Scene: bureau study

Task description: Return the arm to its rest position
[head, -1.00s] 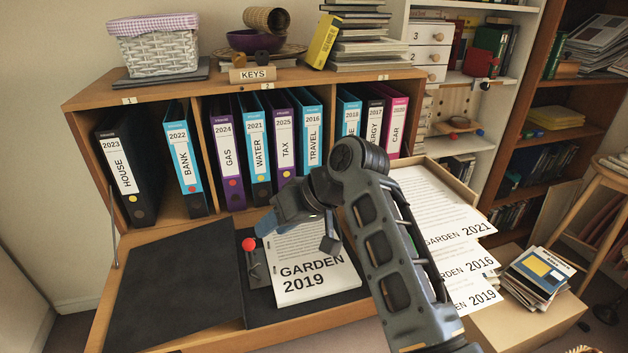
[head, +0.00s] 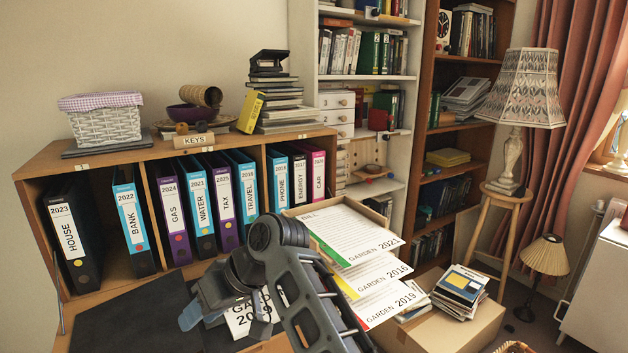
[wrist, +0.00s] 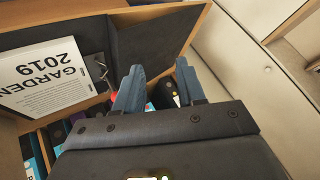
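My gripper (wrist: 159,68) is open and empty in the wrist view, its two blue fingers spread apart with only the bureau behind them. In the head view my gripper (head: 226,320) is low in the picture, over the bureau's fold-down desk, at the end of my bent arm. It partly covers the white GARDEN 2019 stack (head: 247,314) on the desk. That stack (wrist: 40,75) is fully apart from the fingers in the wrist view.
Binders stand in the bureau (head: 160,152) behind my arm. An open box of GARDEN papers (head: 366,256) is right of the arm. Beyond are a cardboard box (head: 450,322) with booklets (head: 460,286), a stool (head: 505,197) bearing a lamp (head: 524,90), and a smaller lamp (head: 546,255).

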